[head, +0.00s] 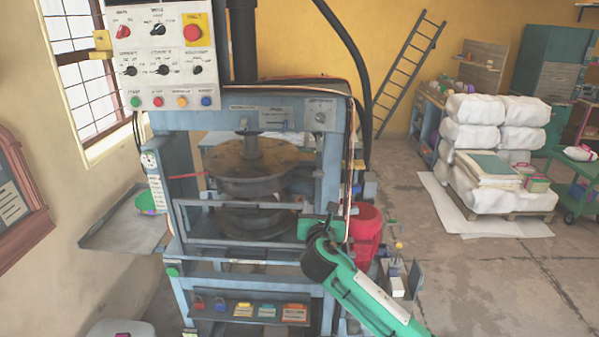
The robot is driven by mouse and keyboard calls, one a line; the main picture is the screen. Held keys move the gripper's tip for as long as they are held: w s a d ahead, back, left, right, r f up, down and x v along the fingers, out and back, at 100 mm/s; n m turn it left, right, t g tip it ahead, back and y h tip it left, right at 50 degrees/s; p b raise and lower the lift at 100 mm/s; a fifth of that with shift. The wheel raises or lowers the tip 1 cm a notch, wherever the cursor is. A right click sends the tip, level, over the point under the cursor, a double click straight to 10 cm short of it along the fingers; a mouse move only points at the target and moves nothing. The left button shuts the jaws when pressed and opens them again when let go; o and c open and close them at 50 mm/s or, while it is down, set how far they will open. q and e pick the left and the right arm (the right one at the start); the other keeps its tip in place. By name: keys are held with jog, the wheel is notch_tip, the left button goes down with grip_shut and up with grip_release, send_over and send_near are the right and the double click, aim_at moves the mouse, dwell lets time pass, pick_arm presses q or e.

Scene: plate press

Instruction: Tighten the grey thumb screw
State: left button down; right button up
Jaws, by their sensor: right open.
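A small grey round knob (320,117) sits on a labelled plate at the upper right of the blue press frame (165,125). I cannot tell for sure that it is the thumb screw; no other grey screw shows clearly. My right gripper (318,227) is at the front right of the press, well below the knob and apart from it. It is open, and I see nothing held in it. Its fingers are small and partly hidden by my green wrist. My left gripper is not in view.
A control panel (126,74) hangs at the upper left. A guard bar (240,205) crosses the press front. A red motor-like cylinder (366,229) stands right beside my right arm. A shelf (235,297) with coloured padlocks and tags is below. Open floor (490,285) lies to the right.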

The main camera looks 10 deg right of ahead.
aim_at(318, 176)
jog(key=shift+n, duration=0.3)
jog(key=r+p+x, duration=0.1)
jog(key=x, duration=0.3)
jog(key=p+x, duration=0.1)
jog(key=x, duration=0.4)
jog(key=r+p+x, duration=0.1)
jog(key=x, duration=0.3)
jog(key=shift+w+a+r, duration=0.2)
jog(key=shift+w+r, duration=0.15)
jog(key=shift+c, duration=0.5)
jog(key=c, duration=0.9)
